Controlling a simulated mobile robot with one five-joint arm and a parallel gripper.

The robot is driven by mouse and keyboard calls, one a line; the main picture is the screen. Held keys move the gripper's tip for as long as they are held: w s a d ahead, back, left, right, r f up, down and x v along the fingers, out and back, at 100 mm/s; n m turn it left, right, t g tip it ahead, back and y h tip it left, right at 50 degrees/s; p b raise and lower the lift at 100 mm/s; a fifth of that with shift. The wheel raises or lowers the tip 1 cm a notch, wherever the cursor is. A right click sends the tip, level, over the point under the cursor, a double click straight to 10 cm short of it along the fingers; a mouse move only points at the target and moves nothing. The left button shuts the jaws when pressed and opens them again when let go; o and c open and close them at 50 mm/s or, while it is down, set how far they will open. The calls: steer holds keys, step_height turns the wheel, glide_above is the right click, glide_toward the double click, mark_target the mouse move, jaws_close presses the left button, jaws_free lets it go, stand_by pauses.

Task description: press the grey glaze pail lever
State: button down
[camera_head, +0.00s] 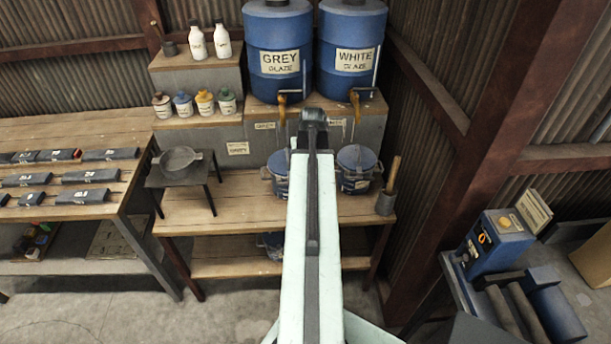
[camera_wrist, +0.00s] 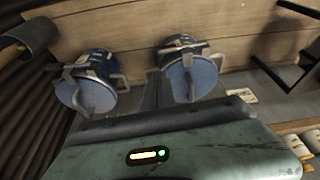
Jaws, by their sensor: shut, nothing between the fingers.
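A blue pail with a pale lid and grey lever arms stands on the bench below the barrel marked GREY GLAZE; in the head view this left pail (camera_head: 278,172) is partly hidden by my arm. In the wrist view, which is turned upside down, it is the right-hand pail (camera_wrist: 188,72), and its grey lever (camera_wrist: 188,50) shows over the lid. My gripper (camera_wrist: 153,88) is shut and empty, a dark narrow shape between the two pails. Contact with the lever cannot be made out. In the head view the fingers cannot be made out.
A second blue pail (camera_head: 357,168) stands to the right, also in the wrist view (camera_wrist: 90,85). The grey barrel (camera_head: 279,40) and white barrel (camera_head: 350,40) have taps over the bench.

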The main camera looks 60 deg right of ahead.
steer(key=shift+f, duration=0.1)
steer(key=b+x, duration=0.9)
steer(key=shift+w+f, duration=0.25)
steer(key=shift+f, duration=0.1)
steer(key=shift+d, duration=0.1)
steer(key=shift+s, duration=0.25)
